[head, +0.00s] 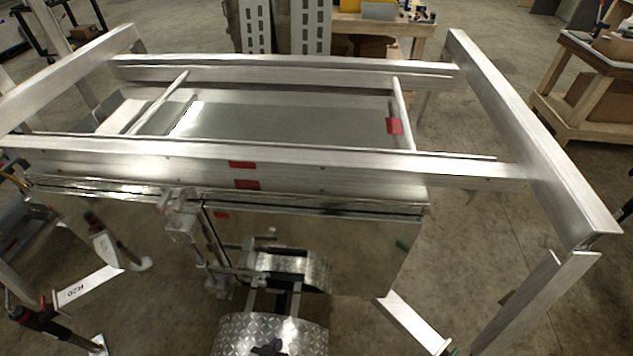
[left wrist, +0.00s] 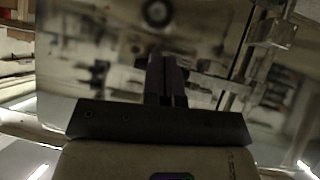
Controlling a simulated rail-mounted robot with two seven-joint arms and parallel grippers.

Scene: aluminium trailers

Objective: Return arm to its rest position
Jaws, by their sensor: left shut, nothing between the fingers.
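My left gripper (left wrist: 167,78) shows in the left wrist view as two dark parallel fingers held together, with nothing between them. Its wide dark body lies across the lower middle of that view. The fingers point toward a blurred, shiny surface with reflections. In the head view I cannot clearly make out the left gripper's fingers. My right gripper is in neither view. The aluminium trailer frame (head: 330,165) spans the head view, with a mirror-like side panel (head: 330,245) below its near rail.
A clamp-like bracket with upright bars (head: 182,218) stands at the panel's left part. Diamond-plate fenders (head: 240,335) lie at bottom centre. A long beam (head: 530,130) juts toward me at right. A wooden table (head: 575,110) stands at far right. Bare floor shows at right.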

